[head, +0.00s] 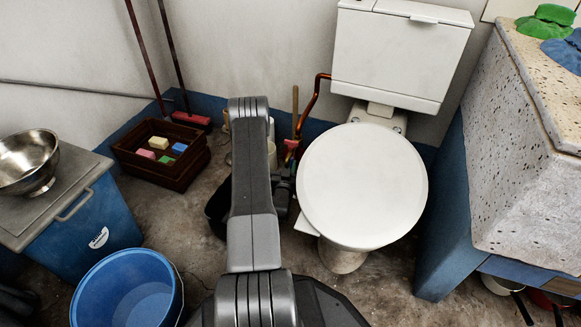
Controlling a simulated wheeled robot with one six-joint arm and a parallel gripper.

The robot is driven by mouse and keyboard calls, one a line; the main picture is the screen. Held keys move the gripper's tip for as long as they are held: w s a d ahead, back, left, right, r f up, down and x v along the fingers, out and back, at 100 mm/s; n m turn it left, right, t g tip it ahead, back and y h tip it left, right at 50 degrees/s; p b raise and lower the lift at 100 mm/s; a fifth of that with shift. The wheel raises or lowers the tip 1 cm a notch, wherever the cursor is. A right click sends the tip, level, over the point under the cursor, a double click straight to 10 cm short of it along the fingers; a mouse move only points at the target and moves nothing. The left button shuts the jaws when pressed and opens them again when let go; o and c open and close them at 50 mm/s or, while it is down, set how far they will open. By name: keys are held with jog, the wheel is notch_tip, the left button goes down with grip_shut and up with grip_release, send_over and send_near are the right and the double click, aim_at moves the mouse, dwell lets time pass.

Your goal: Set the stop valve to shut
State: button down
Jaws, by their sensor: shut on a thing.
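The stop valve shows as a small red handle (291,145) at the lower end of the copper pipe (312,105), left of the toilet cistern. My gripper (287,168) is low beside the toilet, just at the valve, and is shut on its handle. My own arm covers much of this spot, so the fingertips and the valve body are mostly hidden. The exact angle of the handle cannot be made out.
The toilet lid (362,187) is close on the right, under the cistern (400,50). A wooden crate (160,160) with coloured blocks, a blue bucket (128,290) and a blue bin (85,215) with a steel bowl (28,160) stand left. The stone trough (515,190) is right.

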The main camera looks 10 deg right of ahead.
jog(key=shift+w+a+f+n+g, duration=0.15)
jog(key=shift+w+a+n+g, duration=0.15)
jog(key=shift+a+n, duration=0.5)
jog(key=shift+w+a+f+n+g, duration=0.2)
jog(key=shift+w+a+n, duration=0.2)
jog(key=shift+n, duration=0.8)
jog(key=c, duration=1.4)
grip_release()
jog(key=shift+r, duration=0.1)
jog(key=p+v, duration=0.4)
jog(key=v, duration=1)
